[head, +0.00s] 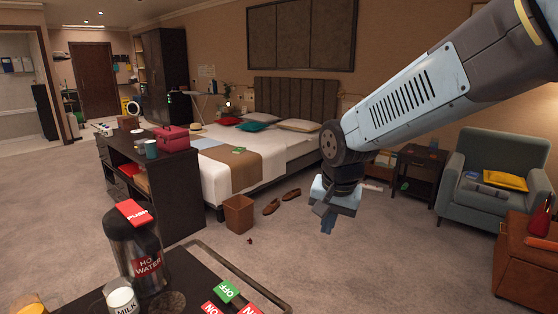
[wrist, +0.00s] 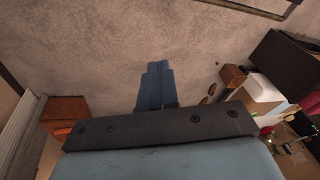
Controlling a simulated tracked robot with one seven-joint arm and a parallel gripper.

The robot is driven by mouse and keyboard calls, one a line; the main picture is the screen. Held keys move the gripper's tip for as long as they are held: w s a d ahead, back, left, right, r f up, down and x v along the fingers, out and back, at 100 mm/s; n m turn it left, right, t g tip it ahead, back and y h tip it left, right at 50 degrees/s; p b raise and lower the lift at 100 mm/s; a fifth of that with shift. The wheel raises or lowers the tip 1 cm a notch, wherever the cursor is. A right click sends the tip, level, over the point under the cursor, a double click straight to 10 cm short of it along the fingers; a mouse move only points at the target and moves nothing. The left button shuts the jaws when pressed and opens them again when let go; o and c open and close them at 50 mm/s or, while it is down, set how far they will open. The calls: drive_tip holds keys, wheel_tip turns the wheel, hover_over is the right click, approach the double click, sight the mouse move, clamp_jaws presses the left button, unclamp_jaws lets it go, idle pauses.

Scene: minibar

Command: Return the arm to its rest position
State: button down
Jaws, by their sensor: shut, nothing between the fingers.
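My arm reaches in from the upper right of the head view, extended out over the carpet. My gripper (head: 327,226) hangs at its end, pointing down, in front of the bed. It also shows in the wrist view (wrist: 155,85), where its fingers are together over bare carpet. It is shut and empty, and touches nothing.
A dark counter (head: 190,278) with a hot water dispenser (head: 140,255), a milk container (head: 122,300) and red and green labels is at the front. A bin (head: 239,213) and shoes (head: 271,207) lie beyond. An armchair (head: 478,205) stands right. Open carpet lies below my gripper.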

drive_tip(key=s+d+r+n+t, duration=0.2)
drive_tip(key=s+d+r+n, duration=0.2)
drive_tip(key=s+d+r, duration=0.4)
drive_tip(key=s+d, duration=0.3)
drive_tip(key=d, duration=0.1)
drive_tip(key=shift+s+d+r+t+h, duration=0.15)
drive_tip(key=shift+d+r+t+h, duration=0.2)
drive_tip(key=shift+d+t+h, duration=0.05)
